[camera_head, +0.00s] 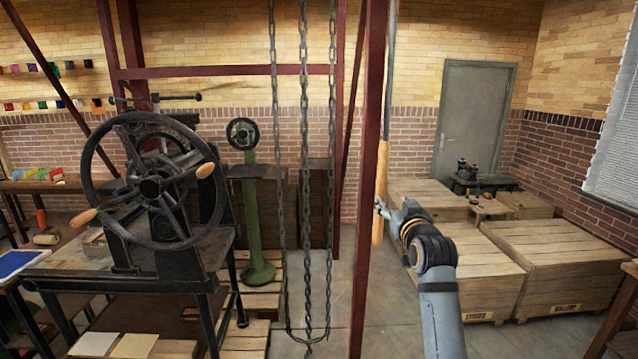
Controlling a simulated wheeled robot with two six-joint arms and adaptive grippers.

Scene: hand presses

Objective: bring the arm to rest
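My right arm (437,285) comes up from the bottom, right of the middle. My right gripper (382,208) is at its upper end, at the lower half of a wooden handle (380,178). The handle hangs upright on a long grey metal rod (391,70), beside a dark red post. The dark fingertips overlap the handle in the picture. They are too small to tell whether they are closed around it or only beside it. My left gripper and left arm are not in view.
The dark red post (370,150) stands just left of the handle. Wooden crates (560,250) stand at the right. Grey floor (400,300) shows between post and arm.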

